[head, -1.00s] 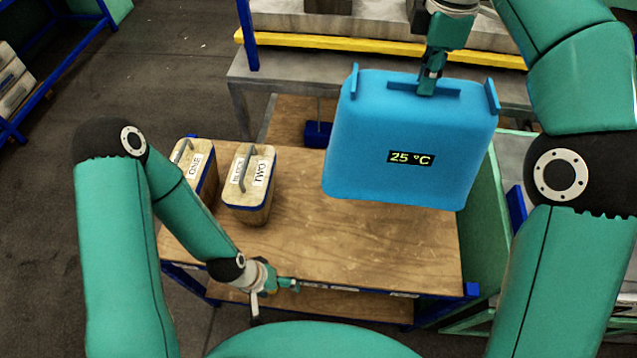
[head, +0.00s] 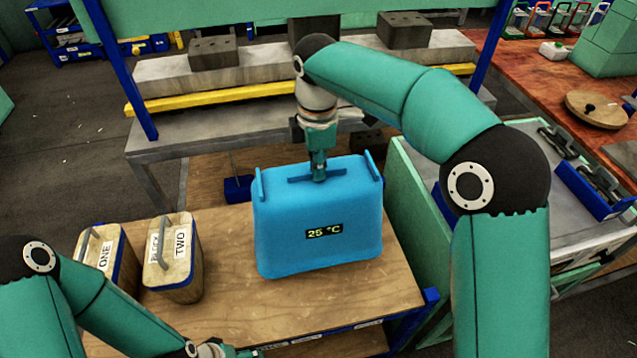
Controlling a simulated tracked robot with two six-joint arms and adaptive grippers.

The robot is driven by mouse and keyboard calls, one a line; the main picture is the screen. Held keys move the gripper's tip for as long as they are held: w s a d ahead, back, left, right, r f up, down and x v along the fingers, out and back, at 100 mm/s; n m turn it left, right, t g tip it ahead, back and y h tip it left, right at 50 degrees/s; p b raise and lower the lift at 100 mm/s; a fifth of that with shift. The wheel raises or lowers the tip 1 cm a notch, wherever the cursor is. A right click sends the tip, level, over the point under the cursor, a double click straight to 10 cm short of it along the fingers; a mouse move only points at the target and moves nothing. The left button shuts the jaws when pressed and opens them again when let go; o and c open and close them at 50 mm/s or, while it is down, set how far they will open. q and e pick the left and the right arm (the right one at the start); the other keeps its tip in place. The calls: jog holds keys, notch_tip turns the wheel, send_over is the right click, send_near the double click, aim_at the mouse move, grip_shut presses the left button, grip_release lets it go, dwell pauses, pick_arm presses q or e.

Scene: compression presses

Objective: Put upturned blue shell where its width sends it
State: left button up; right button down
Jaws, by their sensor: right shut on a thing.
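The blue shell (head: 318,252) is a box-like cover with a display reading 25 °C on its front and raised ribs on its top. It is upright over the wooden table (head: 310,305); I cannot tell whether its base touches the wood. My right gripper (head: 319,176) is shut on the middle rib of the shell's top, reaching down from above. My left gripper (head: 238,351) is low at the table's front edge, partly cut off by the bottom of the view; its jaws are unclear, and it is apart from the shell.
Two wooden blocks with handles stand left of the shell, block ONE (head: 105,258) and block TWO (head: 174,258). A press with a yellow bar (head: 215,97) and dark weights stands behind. A green-sided bench (head: 425,225) with a blue tray (head: 590,190) is on the right.

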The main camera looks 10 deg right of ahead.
aim_at(318, 183)
notch_tip(318, 183, down, 4)
jog(key=shift+f, duration=0.2)
jog(key=c, duration=1.3)
grip_release()
notch_tip(318, 183, up, 12)
jog(key=shift+r+p, duration=0.1)
jog(key=shift+p, duration=0.6)
